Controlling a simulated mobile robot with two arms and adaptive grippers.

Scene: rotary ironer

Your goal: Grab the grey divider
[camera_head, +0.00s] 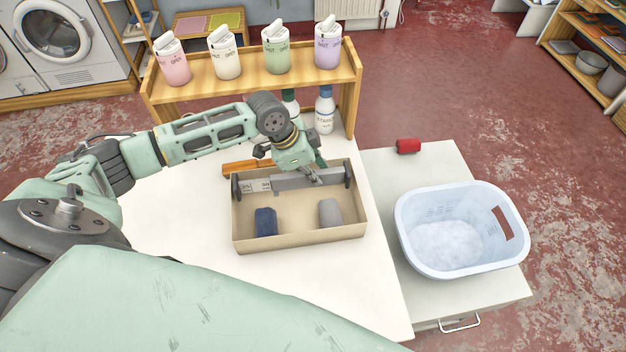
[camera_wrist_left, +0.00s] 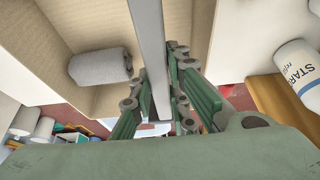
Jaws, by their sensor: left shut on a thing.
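The grey divider (camera_head: 292,182) is a long flat bar lying across the beige box (camera_head: 300,238), near its back wall, with dark pieces at its ends. My left gripper (camera_head: 314,174) comes down from above onto the divider's right half. In the left wrist view the green fingers (camera_wrist_left: 165,95) stand on both sides of the divider (camera_wrist_left: 150,45) and are shut on it. I cannot tell whether the divider is lifted off the box. My right gripper is not in view.
A rolled navy cloth (camera_head: 265,222) and a rolled grey cloth (camera_head: 330,213) lie in the box. A light blue basket (camera_head: 408,245) and a red roll (camera_head: 408,146) are on the right. A wooden shelf (camera_head: 250,76) with several canisters stands behind.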

